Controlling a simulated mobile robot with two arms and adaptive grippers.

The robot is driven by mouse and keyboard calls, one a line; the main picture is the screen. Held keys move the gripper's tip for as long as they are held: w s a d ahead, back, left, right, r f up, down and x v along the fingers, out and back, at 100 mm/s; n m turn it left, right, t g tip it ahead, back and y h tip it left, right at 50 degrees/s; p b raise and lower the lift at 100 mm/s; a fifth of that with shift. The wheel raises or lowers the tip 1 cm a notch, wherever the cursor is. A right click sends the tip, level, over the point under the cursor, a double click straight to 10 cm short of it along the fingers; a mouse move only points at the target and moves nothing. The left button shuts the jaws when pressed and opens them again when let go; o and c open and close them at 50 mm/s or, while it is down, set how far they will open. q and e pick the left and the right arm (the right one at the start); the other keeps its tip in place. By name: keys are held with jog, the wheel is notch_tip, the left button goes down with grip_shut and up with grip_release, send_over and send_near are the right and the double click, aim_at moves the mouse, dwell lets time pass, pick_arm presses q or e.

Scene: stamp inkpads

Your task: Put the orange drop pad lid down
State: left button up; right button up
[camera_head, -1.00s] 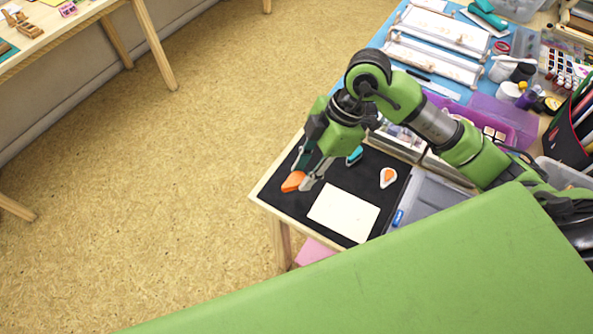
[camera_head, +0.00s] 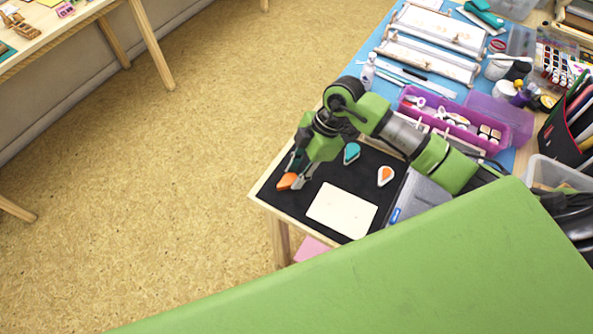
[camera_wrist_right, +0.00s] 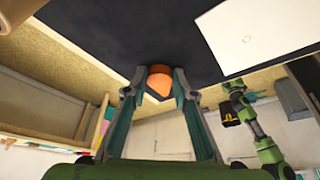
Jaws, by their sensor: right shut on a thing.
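The orange drop pad lid (camera_head: 287,181) is near the left corner of the black mat (camera_head: 304,205). My right gripper (camera_head: 293,177) is shut on it. In the right wrist view, the lid (camera_wrist_right: 160,82) sits between the two fingertips (camera_wrist_right: 158,73), close to the dark mat surface. I cannot tell whether the lid touches the mat. The drop-shaped pad (camera_head: 386,175), white with an orange centre, lies on the right part of the mat, apart from the lid. My left gripper is not in view.
A teal drop pad (camera_head: 351,153) lies on the mat behind the gripper. A white card (camera_head: 342,210) lies right of the lid. A grey case (camera_head: 416,196) and a purple tray (camera_head: 440,116) stand farther right. The table's left edge is close to the lid.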

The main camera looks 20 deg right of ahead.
jog(key=shift+f, duration=0.15)
jog(key=o, duration=0.7)
jog(key=shift+r, duration=0.2)
jog(key=b+v, duration=0.1)
jog(key=v, duration=1.1)
jog(key=shift+f, duration=0.1)
